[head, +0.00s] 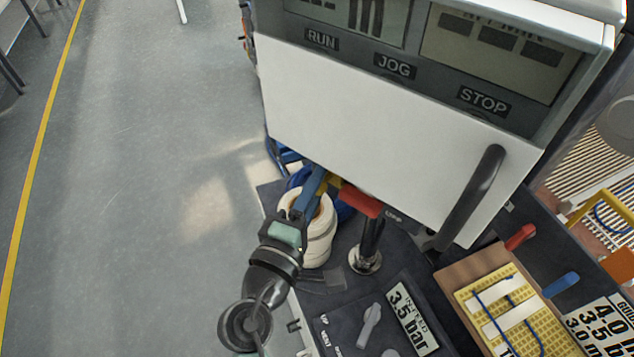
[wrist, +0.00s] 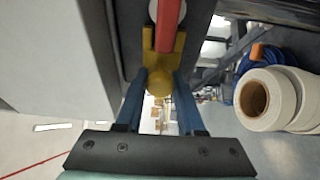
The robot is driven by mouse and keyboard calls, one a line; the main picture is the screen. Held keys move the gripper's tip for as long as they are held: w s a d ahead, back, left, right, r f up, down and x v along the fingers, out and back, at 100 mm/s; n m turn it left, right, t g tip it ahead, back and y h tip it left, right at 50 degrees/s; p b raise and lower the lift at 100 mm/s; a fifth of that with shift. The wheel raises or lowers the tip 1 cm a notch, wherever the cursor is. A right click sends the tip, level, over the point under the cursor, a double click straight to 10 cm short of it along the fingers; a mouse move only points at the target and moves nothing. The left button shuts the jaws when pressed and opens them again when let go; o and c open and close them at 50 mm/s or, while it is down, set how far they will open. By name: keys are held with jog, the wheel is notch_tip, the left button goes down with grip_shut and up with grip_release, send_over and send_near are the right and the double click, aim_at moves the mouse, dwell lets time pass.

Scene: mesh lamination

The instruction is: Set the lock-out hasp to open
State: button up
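A yellow part with a rounded knob (wrist: 176,82), which I take to be the lock-out hasp, sits at the tips of my gripper (wrist: 168,84) in the wrist view. A red bar (wrist: 169,25) runs up from it. My blue fingers stand on either side of the knob; whether they press on it I cannot tell. In the head view, my gripper (head: 318,178) reaches under the lower edge of the white machine cover. There a little yellow of the hasp (head: 334,184) shows, mostly hidden by my fingers, beside a red grip (head: 361,201).
The white machine cover (head: 385,140) hangs close above my gripper. White tape rolls (head: 319,240) stand beside my wrist and show at right in the wrist view (wrist: 262,98). A dark panel with a grey knob (head: 371,318) lies in front. Open floor (head: 150,180) is at left.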

grip_shut()
